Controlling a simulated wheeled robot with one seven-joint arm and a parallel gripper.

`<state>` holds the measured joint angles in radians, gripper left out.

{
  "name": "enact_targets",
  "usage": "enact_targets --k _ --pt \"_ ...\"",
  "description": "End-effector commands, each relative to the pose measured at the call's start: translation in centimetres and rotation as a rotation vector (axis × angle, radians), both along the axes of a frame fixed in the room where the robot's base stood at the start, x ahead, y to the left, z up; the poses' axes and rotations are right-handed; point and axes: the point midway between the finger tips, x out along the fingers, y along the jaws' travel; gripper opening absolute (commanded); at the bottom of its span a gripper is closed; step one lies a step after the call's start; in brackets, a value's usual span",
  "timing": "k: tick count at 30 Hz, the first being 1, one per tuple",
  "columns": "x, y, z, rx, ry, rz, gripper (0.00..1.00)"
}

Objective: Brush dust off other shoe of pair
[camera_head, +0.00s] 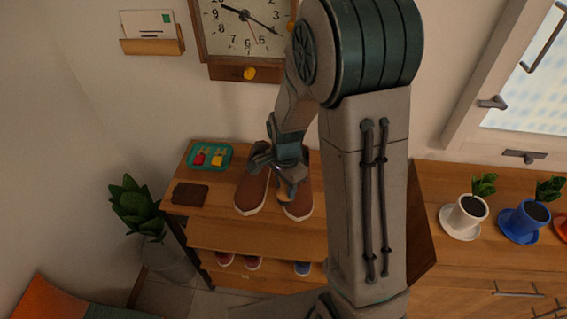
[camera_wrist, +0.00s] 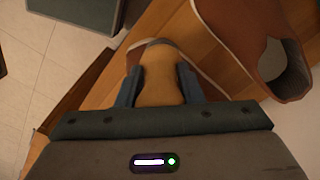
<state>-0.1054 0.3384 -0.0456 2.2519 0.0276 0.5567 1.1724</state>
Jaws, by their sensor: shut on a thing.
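A pair of brown shoes with pale sole edges stands on top of the wooden shoe cabinet: the left shoe (camera_head: 251,191) and the right shoe (camera_head: 300,204). My gripper (camera_head: 286,182) is over the right shoe, which it partly hides. In the wrist view, my gripper (camera_wrist: 160,84) is shut on a tan wooden brush (camera_wrist: 161,72), one blue finger on each side. The brush is over the right shoe; its bristles are hidden, so I cannot tell whether they touch. The other shoe, with its opening visible, also shows at the wrist view's upper right (camera_wrist: 238,28).
A teal tray (camera_head: 210,157) with small items and a dark wallet (camera_head: 190,194) lie left of the shoes on the cabinet (camera_head: 213,213). More shoes sit on the shelf below. A plant (camera_head: 138,207) stands left; potted plants line the right counter.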

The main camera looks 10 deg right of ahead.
Motion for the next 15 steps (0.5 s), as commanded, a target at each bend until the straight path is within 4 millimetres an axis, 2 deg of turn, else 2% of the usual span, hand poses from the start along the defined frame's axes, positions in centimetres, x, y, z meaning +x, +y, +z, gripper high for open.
enact_targets --k 1,2,15 --pt "0.2 -0.1 2.1 0.001 -0.011 -0.003 0.00" --pt "0.2 -0.1 2.6 0.000 -0.010 -0.003 0.00" --pt "0.1 -0.4 6.3 0.001 -0.006 -0.008 0.00"
